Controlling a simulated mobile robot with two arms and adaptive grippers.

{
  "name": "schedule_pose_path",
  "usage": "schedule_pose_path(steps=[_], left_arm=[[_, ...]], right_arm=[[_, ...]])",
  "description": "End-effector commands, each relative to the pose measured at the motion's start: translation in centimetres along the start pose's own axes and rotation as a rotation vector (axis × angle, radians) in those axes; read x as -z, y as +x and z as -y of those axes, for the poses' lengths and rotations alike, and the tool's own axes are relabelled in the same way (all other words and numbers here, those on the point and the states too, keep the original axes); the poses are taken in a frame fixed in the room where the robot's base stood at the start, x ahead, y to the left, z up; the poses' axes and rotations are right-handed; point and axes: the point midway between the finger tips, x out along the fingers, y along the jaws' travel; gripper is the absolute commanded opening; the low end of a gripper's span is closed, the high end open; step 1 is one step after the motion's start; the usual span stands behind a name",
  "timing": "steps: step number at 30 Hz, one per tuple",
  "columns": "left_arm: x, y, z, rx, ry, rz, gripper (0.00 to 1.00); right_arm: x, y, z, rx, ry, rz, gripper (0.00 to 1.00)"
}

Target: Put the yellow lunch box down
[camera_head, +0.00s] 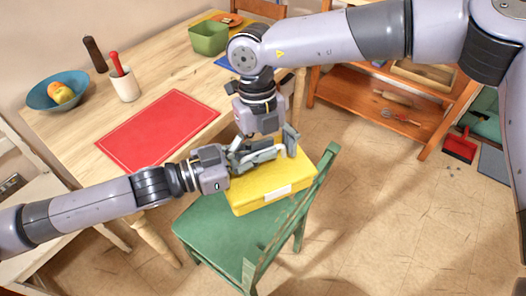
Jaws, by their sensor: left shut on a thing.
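The yellow lunch box (286,193) is a closed box with a pale label on its front side. It is at the seat of the green chair (212,232); I cannot tell whether it rests on the seat or hangs just above it. My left gripper (262,157) reaches in from the left and is shut on the lunch box at its top; the grip point is partly hidden. My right gripper (268,146) points down from above, close over the box, with its fingers spread. The fingers of both grippers overlap in the view.
The wooden table (60,128) behind holds a red mat (160,130), a blue fruit bowl (40,98), a white cup (125,88) and a green bin (208,38). The chair's backrest (318,185) rises right of the box. A wooden shelf (345,95) stands at the back right.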

Motion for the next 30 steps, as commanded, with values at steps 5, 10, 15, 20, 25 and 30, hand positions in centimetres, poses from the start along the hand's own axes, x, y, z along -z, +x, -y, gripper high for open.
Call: schedule_pose_path(steps=[5,10,15,20,25,30], left_arm=[[0.11,0.01,-0.01,-0.001,0.001,-0.002,0.0],[0.12,0.02,-0.01,-0.001,0.001,-0.003,0.0],[0.13,0.02,-0.02,-0.001,0.001,-0.003,0.0],[0.15,0.02,-0.01,-0.001,0.001,-0.003,0.18],[0.12,0.02,0.08,0.001,0.002,-0.002,0.29],[0.11,0.01,0.23,0.004,0.003,-0.001,0.31]], right_arm=[[0.0,-0.02,-0.03,-0.001,0.0,0.0,0.76],[0.01,-0.03,-0.06,-0.001,0.0,0.0,0.65],[0.01,-0.03,-0.08,-0.002,-0.001,0.0,0.54],[0.02,-0.07,-0.11,-0.002,-0.001,0.0,0.53],[0.1,-0.02,-0.17,-0.003,-0.003,-0.003,0.53],[0.18,0.03,-0.23,-0.003,-0.005,-0.005,0.53]])
